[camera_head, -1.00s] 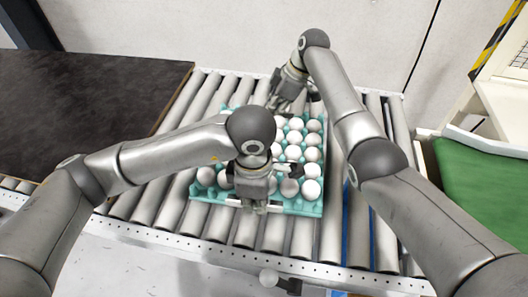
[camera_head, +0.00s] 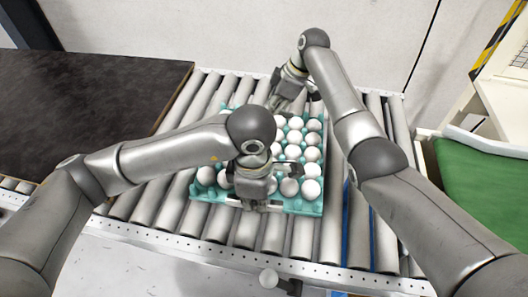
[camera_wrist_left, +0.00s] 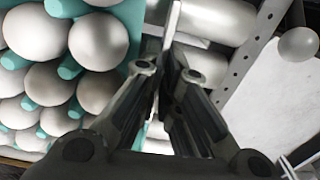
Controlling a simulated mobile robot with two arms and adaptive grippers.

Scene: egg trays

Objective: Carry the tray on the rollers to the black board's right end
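A teal egg tray (camera_head: 309,208) full of white eggs sits on the rollers, partly hidden under my left arm. The black board (camera_head: 75,110) is at the left. My left gripper (camera_head: 254,204) is at the tray's front edge. In the left wrist view its fingers (camera_wrist_left: 168,68) are drawn close together on a thin strip along the edge of the tray (camera_wrist_left: 132,22), which looks like its rim. My right gripper (camera_head: 280,106) reaches down at the tray's back edge. Its fingertips are small and partly hidden, so their grip is unclear.
Bare rollers show left of the tray. A white wall (camera_head: 230,35) stands behind.

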